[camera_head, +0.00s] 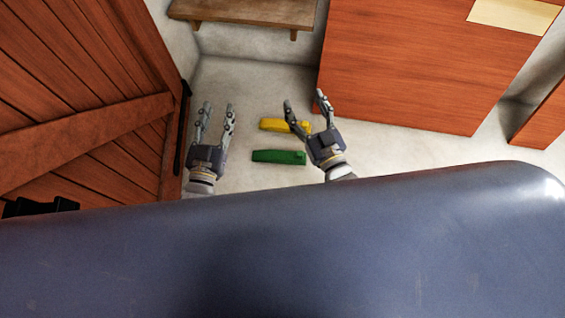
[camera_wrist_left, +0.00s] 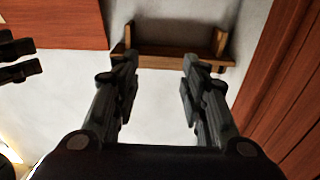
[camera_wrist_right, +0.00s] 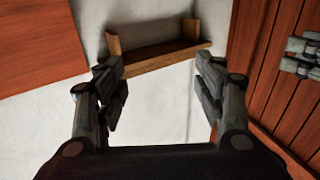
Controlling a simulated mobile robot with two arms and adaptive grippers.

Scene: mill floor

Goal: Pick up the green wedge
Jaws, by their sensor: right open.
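The green wedge (camera_head: 279,157) lies on the pale floor between my two grippers in the head view. A yellow wedge (camera_head: 273,124) lies just behind it, its right end close to or behind a finger of my right gripper. My left gripper (camera_head: 217,108) is open and empty, to the left of the green wedge. It also shows open in the left wrist view (camera_wrist_left: 160,65). My right gripper (camera_head: 304,99) is open and empty, to the right of the green wedge. It also shows open in the right wrist view (camera_wrist_right: 158,70). Neither wrist view shows the wedges.
A wooden plank door (camera_head: 90,110) stands on the left. A wooden shelf (camera_head: 245,12) is on the back wall. A large red-brown panel (camera_head: 420,65) stands at the back right. Bare floor (camera_head: 245,85) lies behind the wedges.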

